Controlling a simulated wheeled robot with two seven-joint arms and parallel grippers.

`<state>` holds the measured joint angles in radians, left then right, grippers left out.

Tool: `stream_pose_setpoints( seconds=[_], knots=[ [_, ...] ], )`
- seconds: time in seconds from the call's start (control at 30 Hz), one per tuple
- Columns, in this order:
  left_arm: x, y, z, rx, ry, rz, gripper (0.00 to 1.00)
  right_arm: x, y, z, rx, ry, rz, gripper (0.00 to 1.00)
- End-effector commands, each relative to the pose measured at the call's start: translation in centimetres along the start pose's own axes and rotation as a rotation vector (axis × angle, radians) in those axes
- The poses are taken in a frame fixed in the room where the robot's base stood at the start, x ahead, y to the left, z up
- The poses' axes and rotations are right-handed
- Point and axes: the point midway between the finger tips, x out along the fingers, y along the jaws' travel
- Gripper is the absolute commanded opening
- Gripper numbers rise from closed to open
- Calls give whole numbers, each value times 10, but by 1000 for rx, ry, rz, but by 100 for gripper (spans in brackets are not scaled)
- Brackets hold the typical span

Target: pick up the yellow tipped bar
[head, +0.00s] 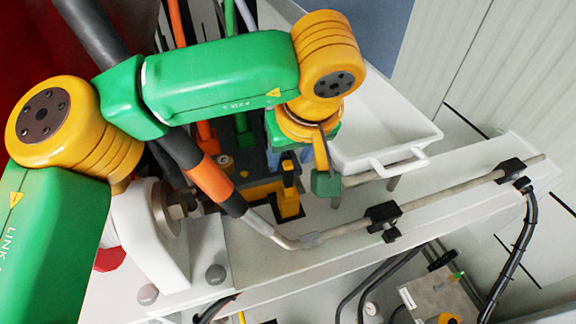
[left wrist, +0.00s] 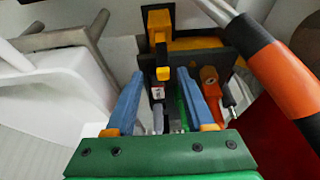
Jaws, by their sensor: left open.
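A yellow and black piece (head: 288,195) stands upright behind the near rail, below my left gripper (head: 290,160). It also shows in the left wrist view as a yellow and black piece (left wrist: 160,38), just beyond the fingertips. I cannot tell for sure whether it is the yellow tipped bar. My left gripper shows in the left wrist view (left wrist: 160,76) with its two blue fingers spread apart. Nothing is seen clamped between them. The lower ends of the fingers are partly hidden in the head view. My right gripper is not in view.
A white tray (head: 395,125) stands right of the gripper. A metal pipe (head: 440,195) runs along the white ledge, with black clamps (head: 383,213). A thick pipe with an orange band (head: 208,178) slants down on the left. Orange and green bars (head: 177,25) stand behind my arm.

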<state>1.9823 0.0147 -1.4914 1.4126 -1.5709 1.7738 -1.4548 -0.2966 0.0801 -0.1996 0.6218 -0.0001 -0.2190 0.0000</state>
Motion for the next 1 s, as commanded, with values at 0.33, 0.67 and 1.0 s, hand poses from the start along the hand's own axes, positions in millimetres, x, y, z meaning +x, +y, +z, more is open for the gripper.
stream_pose_setpoints(
  seconds=[0.33, 0.67, 1.0],
  knots=[
    [53, 0, -2, -1, -4, 0, 54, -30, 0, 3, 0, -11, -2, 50],
    [55, 0, -1, -2, -3, 2, 16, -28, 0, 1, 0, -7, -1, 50],
    [55, 0, -1, -2, -3, 1, 0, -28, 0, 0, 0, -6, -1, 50]
  ],
)
